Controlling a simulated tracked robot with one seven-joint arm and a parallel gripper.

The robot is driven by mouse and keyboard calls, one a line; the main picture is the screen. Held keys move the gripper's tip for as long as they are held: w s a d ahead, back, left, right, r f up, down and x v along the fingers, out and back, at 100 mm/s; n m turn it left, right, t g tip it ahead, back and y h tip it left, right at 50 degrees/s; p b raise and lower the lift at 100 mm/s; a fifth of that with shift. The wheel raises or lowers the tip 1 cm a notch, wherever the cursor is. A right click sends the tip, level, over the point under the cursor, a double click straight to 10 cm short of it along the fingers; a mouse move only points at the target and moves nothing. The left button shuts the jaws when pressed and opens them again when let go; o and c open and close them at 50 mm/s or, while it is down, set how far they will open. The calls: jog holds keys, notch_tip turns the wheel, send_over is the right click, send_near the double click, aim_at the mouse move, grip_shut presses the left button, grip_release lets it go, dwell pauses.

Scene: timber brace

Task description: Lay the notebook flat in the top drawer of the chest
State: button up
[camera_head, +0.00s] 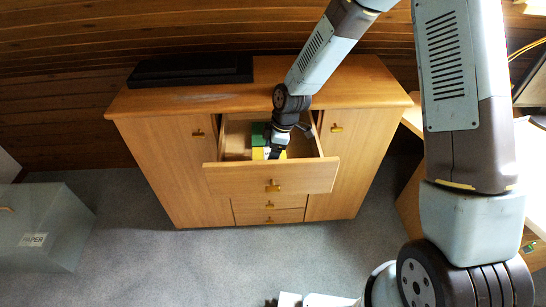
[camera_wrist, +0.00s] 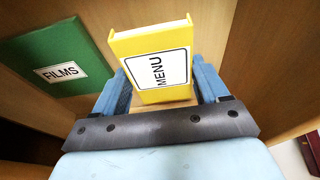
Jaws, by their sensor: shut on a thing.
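The wooden chest (camera_head: 165,150) stands against the plank wall, and its top drawer (camera_head: 240,182) is pulled open. My gripper (camera_head: 272,152) reaches down into the open drawer. In the wrist view its blue fingers (camera_wrist: 162,88) are shut on the sides of a yellow, book-like thing (camera_wrist: 125,45) labelled MENU. It looks like the notebook, and its labelled face shows to the camera. Its far end is hidden, so I cannot tell whether it touches the drawer floor. A green thing (camera_wrist: 52,50) labelled FILMS is in the drawer beside it, to the left in the wrist view.
A flat black case (camera_head: 190,70) lies on top of the chest at the left. Shut lower drawers (camera_head: 268,216) are below the open one. A grey bin (camera_head: 45,225) labelled PAPER stands at left, and a wooden desk (camera_head: 412,200) at right.

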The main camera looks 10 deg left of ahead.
jog(key=shift+f, duration=1.55)
jog(key=o, duration=1.1)
jog(key=v, duration=1.2)
jog(key=shift+a, duration=0.1)
jog(key=shift+r, duration=0.1)
